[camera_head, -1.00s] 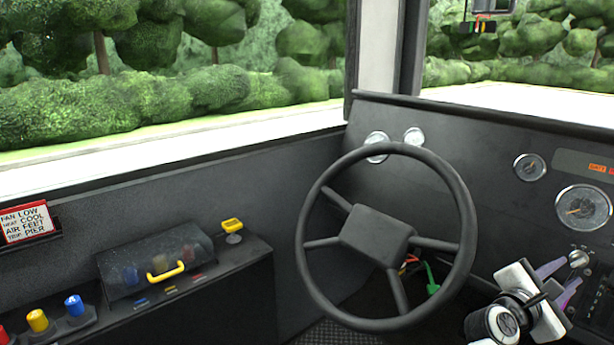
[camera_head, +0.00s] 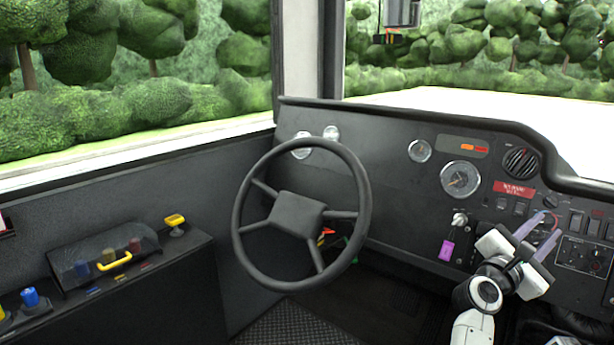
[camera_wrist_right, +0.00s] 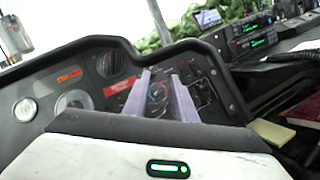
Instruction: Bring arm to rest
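My right gripper (camera_head: 540,233) is in front of the dashboard (camera_head: 400,190), at the lower right of the head view. Its two purple-grey fingers are apart with nothing between them. The fingers also show in the right wrist view (camera_wrist_right: 161,95), pointing at the dash panel with a round dial behind them. I cannot tell from these views whether a fingertip touches the panel. My left gripper is not in view.
The steering wheel (camera_head: 300,214) stands left of my right arm. A key with a purple tag (camera_head: 447,250) hangs at the dash. A side console (camera_head: 170,290) with a clear cover (camera_head: 103,258) is at left. Radios (camera_wrist_right: 250,42) and a yellow pad (camera_wrist_right: 270,132) lie right.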

